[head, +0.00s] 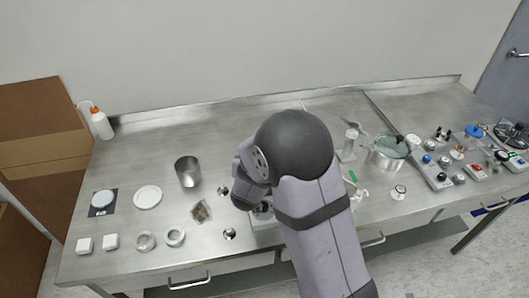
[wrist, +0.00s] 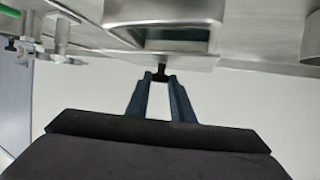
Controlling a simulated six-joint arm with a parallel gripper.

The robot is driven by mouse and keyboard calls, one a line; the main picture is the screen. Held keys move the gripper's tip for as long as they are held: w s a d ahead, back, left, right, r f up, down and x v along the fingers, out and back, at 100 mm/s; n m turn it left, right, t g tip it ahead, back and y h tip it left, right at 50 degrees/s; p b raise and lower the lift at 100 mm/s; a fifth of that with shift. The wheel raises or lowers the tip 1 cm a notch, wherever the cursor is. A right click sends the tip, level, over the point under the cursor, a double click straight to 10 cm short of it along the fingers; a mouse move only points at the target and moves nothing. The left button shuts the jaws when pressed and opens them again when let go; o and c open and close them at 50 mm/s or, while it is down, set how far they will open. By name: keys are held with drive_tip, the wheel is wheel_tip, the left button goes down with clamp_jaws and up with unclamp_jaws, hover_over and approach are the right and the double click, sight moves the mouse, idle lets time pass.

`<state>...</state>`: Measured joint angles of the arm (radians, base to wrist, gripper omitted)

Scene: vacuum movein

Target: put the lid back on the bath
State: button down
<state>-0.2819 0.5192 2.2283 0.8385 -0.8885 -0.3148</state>
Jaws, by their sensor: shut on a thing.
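In the wrist view my gripper (wrist: 160,77) is shut on a small black knob (wrist: 160,70). The knob meets a pale flat metal edge that looks like the lid (wrist: 195,62), seen almost edge-on. Beyond it is the steel bath (wrist: 215,18), with a dark rectangular opening. I cannot tell whether the lid touches the bath or hangs just clear of it. In the head view my arm covers the gripper and most of the bath; only a pale box part (head: 261,236) shows beside my arm.
A steel beaker (head: 188,171), a white dish (head: 147,197) and small jars stand to the left on the steel bench (head: 140,150).

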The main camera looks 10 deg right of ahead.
drive_tip(key=shift+f, duration=0.1)
drive_tip(key=shift+f+b, duration=0.45)
drive_tip(key=shift+f, duration=0.05)
drive_tip(key=shift+f, duration=0.1)
drive_tip(key=c, duration=1.5)
unclamp_jaws()
drive_tip(key=shift+c, duration=0.2)
